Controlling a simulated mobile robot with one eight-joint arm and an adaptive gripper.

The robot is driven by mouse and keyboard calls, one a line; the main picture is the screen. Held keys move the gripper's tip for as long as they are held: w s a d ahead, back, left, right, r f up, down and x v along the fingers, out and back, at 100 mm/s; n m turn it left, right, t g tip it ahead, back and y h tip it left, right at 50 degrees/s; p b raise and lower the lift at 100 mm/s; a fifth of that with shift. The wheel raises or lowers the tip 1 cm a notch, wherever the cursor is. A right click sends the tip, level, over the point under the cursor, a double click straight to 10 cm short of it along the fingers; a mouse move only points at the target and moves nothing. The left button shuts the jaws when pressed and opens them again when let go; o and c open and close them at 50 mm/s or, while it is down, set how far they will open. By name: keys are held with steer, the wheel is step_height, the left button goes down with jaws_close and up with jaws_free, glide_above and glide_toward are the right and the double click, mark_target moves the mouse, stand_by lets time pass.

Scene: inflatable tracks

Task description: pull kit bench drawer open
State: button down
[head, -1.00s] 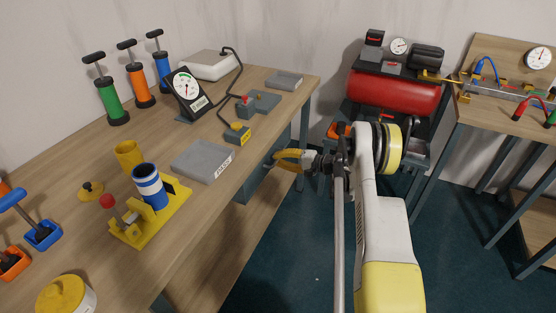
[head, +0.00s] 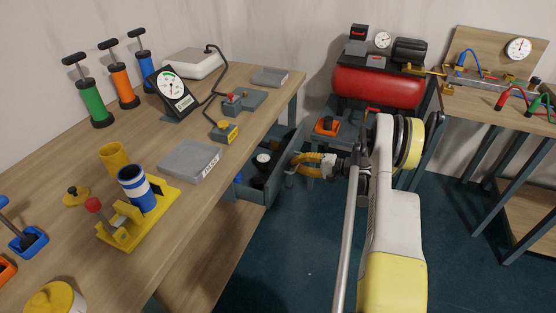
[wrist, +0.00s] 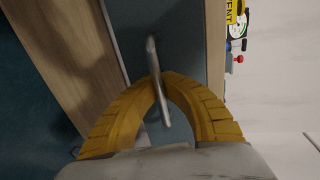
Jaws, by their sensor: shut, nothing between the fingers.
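The kit bench drawer (head: 250,192) is grey-blue and stands pulled out from under the bench top in the head view. Dark round items (head: 260,168) show inside it. My gripper (head: 295,162), with yellow fingers, is at the drawer's outer front. In the wrist view the fingers (wrist: 161,84) are shut, tips together. The thin metal drawer handle (wrist: 152,58) crosses right at the fingertips, in front of the grey-blue drawer front (wrist: 185,40). How the handle sits against the fingers is hard to tell.
The wooden bench (head: 215,105) carries pumps, a gauge, a grey tray (head: 188,160) and a yellow stand (head: 150,215). A red compressor (head: 378,88) stands behind, with a second table (head: 490,118) at right. Dark floor (head: 300,240) beside the bench is clear.

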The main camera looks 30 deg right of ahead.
steer(key=v, duration=0.2)
steer(key=shift+s+d, duration=0.3)
steer(key=shift+s, duration=0.05)
steer(key=c, duration=1.9)
jaws_free()
steer(key=shift+s, duration=0.15)
steer(key=o, duration=0.4)
steer(key=v, duration=1.2)
steer(key=shift+f, duration=0.15)
